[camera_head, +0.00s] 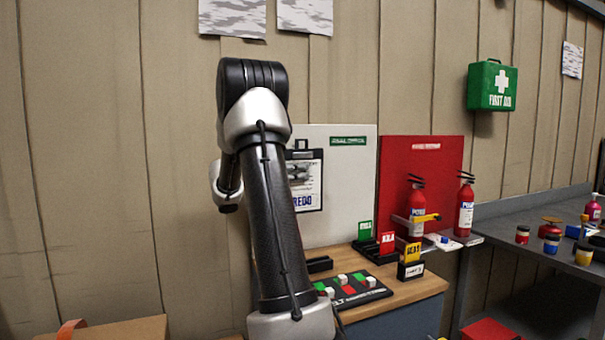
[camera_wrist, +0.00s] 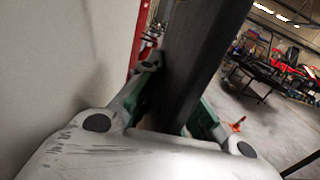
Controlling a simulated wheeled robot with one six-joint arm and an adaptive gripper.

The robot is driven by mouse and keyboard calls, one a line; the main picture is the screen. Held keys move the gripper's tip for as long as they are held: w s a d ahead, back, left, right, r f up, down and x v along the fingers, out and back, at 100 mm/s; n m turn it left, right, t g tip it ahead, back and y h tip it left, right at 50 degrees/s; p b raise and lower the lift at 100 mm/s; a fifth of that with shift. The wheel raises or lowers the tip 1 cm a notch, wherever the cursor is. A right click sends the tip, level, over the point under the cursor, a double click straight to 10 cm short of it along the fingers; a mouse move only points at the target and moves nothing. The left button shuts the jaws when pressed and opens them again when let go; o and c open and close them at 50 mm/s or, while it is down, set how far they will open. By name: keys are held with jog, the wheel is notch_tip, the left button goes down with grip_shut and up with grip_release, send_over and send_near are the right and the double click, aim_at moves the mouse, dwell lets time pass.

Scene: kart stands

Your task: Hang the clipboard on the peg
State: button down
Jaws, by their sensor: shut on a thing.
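The clipboard (camera_head: 307,192) hangs upright in front of the white board (camera_head: 345,215), its sheet facing out and its dark clip at the top. My arm covers its left part in the head view. In the wrist view a dark slab, which I take as the clipboard (camera_wrist: 205,45), stands between the fingers of my gripper (camera_wrist: 178,95). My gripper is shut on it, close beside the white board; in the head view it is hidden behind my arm. I cannot make out the peg, nor whether the clipboard touches it.
Below the board is a wooden bench (camera_head: 415,288) with a dark tray of coloured blocks (camera_head: 352,288) and small label stands. A red board (camera_head: 395,160) with fire extinguishers (camera_head: 465,205) stands to the right. A grey shelf (camera_head: 530,210) holds small jars. A cardboard box (camera_head: 120,330) is at lower left.

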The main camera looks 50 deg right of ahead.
jog(key=w, duration=0.1)
jog(key=w+d, duration=0.2)
jog(key=w, duration=0.1)
jog(key=shift+f, duration=0.15)
jog(key=shift+w+d+f, duration=0.1)
jog(key=shift+w, duration=0.1)
dwell(0.9)
jog(key=c, duration=1.5)
grip_release()
jog(key=v, duration=0.8)
jog(key=shift+s+a, duration=0.15)
jog(key=shift+a, duration=0.05)
jog(key=shift+s+a, duration=0.1)
